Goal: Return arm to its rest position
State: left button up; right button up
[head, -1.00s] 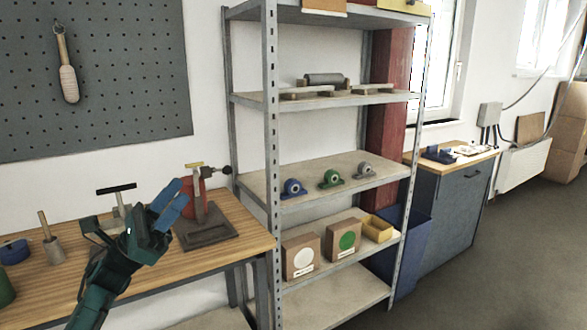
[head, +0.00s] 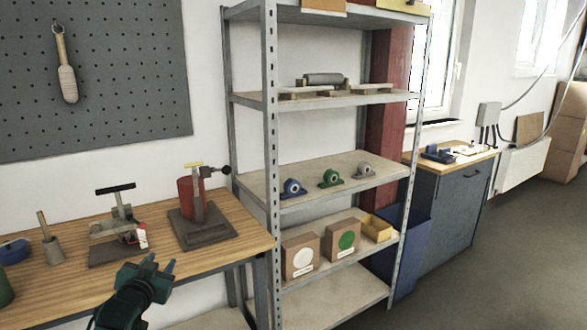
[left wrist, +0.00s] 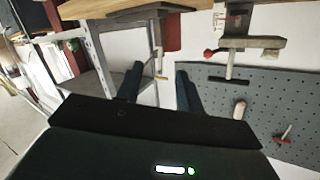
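My left gripper (head: 161,266) is dark teal with blue fingers. It is low in the head view, at the front edge of the wooden bench (head: 75,268). Its two fingers stand apart in the left wrist view (left wrist: 158,88), with nothing held between them. My right gripper is in neither view.
A fixture with a black handle (head: 116,189) and a red cylinder on a dark base (head: 188,200) stand on the bench behind the gripper. A metal shelf rack (head: 271,180) stands to the right, holding blue, green and grey bearing blocks and two boxes. A pegboard (head: 110,90) hangs behind the bench. Open floor lies at the far right.

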pick_arm(q)
jog(key=s+d+f+g+h, duration=0.1)
jog(key=s+d+f, duration=0.4)
jog(key=s+f, duration=0.25)
jog(key=s+d+f+g+h, duration=0.1)
jog(key=s+d+f+g, duration=0.1)
jog(key=s+d+f, duration=0.45)
jog(key=s+d+f+g+h, duration=0.1)
jog(key=s+d+f, duration=0.1)
jog(key=s, duration=0.8)
jog(key=s+d+f+g+h, duration=0.1)
jog(key=s+d+f, duration=0.2)
jog(key=s, duration=0.8)
jog(key=shift+s+d+g, duration=0.3)
jog(key=shift+d, duration=0.2)
